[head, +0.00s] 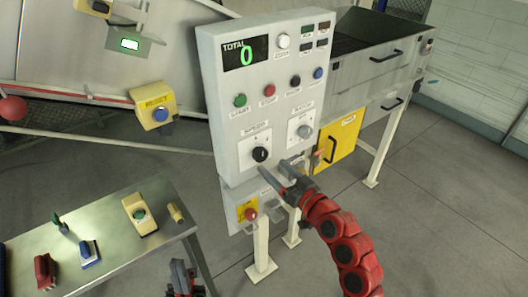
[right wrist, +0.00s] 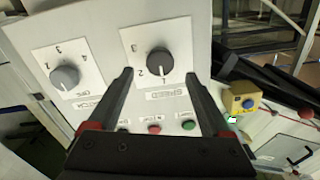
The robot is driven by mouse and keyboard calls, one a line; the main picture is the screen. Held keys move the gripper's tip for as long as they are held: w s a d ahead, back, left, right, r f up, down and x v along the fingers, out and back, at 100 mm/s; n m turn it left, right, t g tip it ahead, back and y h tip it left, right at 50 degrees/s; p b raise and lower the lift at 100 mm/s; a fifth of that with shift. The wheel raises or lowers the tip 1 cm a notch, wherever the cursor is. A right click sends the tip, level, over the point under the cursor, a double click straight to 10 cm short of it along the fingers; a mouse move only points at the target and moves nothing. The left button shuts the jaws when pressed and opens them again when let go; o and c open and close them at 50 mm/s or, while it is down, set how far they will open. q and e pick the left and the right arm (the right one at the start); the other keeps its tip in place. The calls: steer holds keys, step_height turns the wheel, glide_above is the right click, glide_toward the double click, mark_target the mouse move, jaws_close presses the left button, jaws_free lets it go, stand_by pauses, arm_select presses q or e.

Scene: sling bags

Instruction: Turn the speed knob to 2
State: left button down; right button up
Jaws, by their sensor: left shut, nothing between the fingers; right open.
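The black speed knob (head: 260,155) sits on a white dial plate low on the grey control panel (head: 215,100). In the right wrist view, which is upside down, the knob (right wrist: 159,62) has numbers 1, 2 and 3 around it. Its pale mark appears to face near the 1, but is small. My right gripper (head: 273,166) is open just below and in front of the knob; in the wrist view its fingers (right wrist: 160,76) lie either side of it, with no clear contact. My left gripper (head: 182,278) is shut and empty at the bottom, beside the table.
A grey knob (head: 304,131) with its own dial sits right of the speed knob. Several push buttons are above, and a red button (head: 250,214) is on a yellow box below. A metal table (head: 110,222) with small devices stands at lower left.

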mark_target(263, 157)
steer(key=p+x, duration=0.1)
steer(key=x, duration=0.4)
steer(key=shift+w+a, duration=0.25)
steer(key=shift+w, duration=0.1)
steer(key=shift+c, duration=0.3)
jaws_close()
